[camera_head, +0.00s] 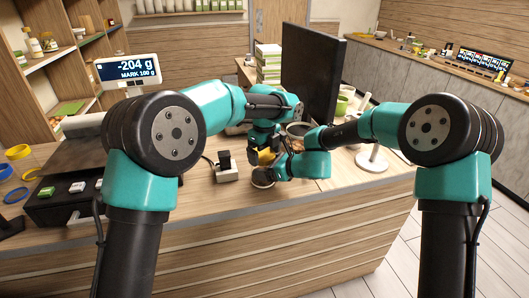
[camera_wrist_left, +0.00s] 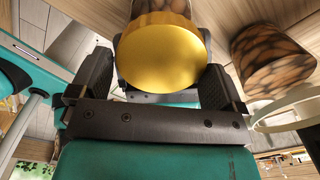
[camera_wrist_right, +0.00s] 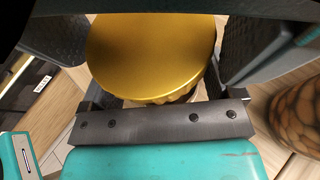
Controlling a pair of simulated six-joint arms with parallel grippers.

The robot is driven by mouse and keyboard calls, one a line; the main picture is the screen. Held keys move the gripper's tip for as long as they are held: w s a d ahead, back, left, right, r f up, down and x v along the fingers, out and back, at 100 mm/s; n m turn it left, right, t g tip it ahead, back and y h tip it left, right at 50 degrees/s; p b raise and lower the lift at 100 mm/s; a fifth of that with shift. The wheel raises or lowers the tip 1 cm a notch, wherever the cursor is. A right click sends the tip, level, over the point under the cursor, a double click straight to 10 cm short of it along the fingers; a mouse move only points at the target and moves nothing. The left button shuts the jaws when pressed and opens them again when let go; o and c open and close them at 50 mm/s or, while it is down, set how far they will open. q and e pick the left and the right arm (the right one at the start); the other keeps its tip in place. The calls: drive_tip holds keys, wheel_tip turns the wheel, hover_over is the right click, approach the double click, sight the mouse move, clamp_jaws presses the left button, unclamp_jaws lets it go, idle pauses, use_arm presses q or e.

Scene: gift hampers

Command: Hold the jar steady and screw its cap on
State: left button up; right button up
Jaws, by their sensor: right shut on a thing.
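The jar's gold cap (camera_head: 266,155) shows small between my two grippers over the counter in the head view. In the left wrist view the cap (camera_wrist_left: 162,55) fills the middle, with a bit of the jar (camera_wrist_left: 160,6) beyond it. My left gripper (camera_head: 264,140) comes down over the cap, its fingers spread on either side with a thin gap. In the right wrist view the cap (camera_wrist_right: 150,50) is close and large. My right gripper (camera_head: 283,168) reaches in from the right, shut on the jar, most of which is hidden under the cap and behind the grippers.
A brown-patterned container (camera_wrist_left: 275,60) stands close beside the jar; it also shows in the right wrist view (camera_wrist_right: 298,115). A black monitor (camera_head: 312,80) stands behind.

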use_arm(q)
drive_tip(key=shift+o, duration=0.3)
drive_tip(key=shift+s+d+f, duration=0.1)
drive_tip(key=shift+d+f, duration=0.05)
drive_tip(key=shift+d, duration=0.05)
drive_tip(key=shift+r, duration=2.4)
drive_tip(key=shift+a, duration=0.1)
